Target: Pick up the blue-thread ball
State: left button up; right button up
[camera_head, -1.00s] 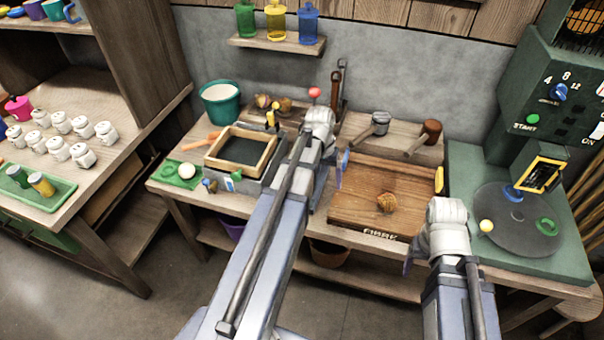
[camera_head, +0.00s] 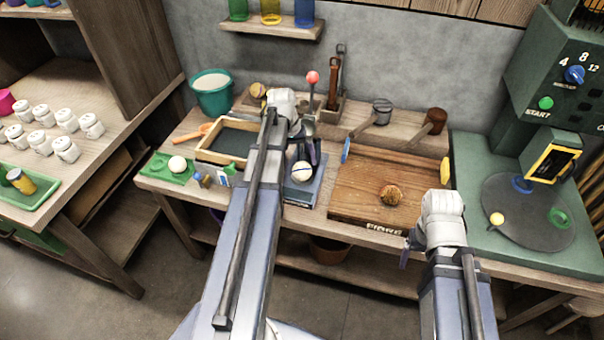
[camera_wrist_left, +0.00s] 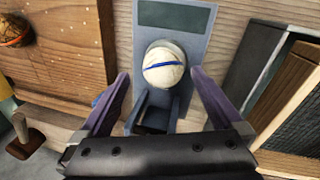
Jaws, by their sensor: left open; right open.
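The blue-thread ball (camera_head: 302,171) is off-white with a blue line across it. It rests on a blue-grey plate (camera_head: 303,192) on the bench, between the framed tray and the wooden board. In the left wrist view the ball (camera_wrist_left: 165,64) is ahead of my left gripper (camera_wrist_left: 160,77), roughly centred between its two spread fingers. That gripper (camera_head: 305,148) is open and empty, and is partly hidden by its arm in the head view. I cannot tell its exact height over the ball. My right gripper (camera_head: 407,248) is open at the board's front right corner, mostly hidden by its wrist.
A brown fibrous ball (camera_head: 391,195) lies on the wooden board (camera_head: 360,205). A framed dark tray (camera_head: 205,155) and a green mat with a pale ball (camera_head: 177,163) are left. A red-knobbed lever (camera_head: 313,78) stands behind. A green machine (camera_head: 480,160) is at right.

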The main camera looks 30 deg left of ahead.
aim_at(300, 165)
pick_arm(q)
jog(key=shift+f, duration=0.1)
jog(key=f+b, duration=0.5)
jog(key=shift+w+d, duration=0.2)
jog(key=shift+w, duration=0.15)
jog(key=c, duration=1.3)
